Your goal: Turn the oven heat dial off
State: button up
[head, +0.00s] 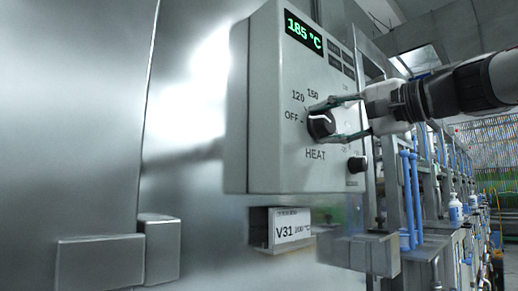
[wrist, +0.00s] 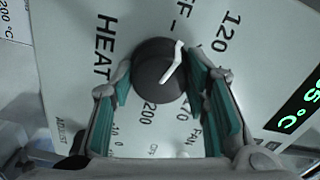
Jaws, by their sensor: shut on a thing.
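The heat dial (head: 320,125) is a round dark knob with a white mark, on the grey control box (head: 262,150) above the word HEAT. My gripper (head: 322,121) reaches in from the right and is shut on the dial, one finger above and one below. In the wrist view the dial (wrist: 150,75) sits between the teal finger pads of my gripper (wrist: 160,78). The white mark points roughly toward the OFF label; whether it lines up exactly I cannot tell. The green display (head: 303,32) reads 185 °C. Part of the scale is hidden by my fingers.
A smaller black knob (head: 357,164) sits lower right on the box. Below hangs a sign (head: 291,226) reading V31 200 °C. Steel panels (head: 75,120) fill the left. Machinery with blue pipes (head: 408,190) and white bottles (head: 456,211) stands to the right.

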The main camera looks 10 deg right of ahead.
jog(key=shift+f+n+b, duration=0.15)
jog(key=shift+n+b, duration=1.15)
jog(key=shift+n, duration=0.4)
jog(key=o, duration=1.1)
jog(key=shift+o, duration=0.2)
jog(key=v, duration=1.2)
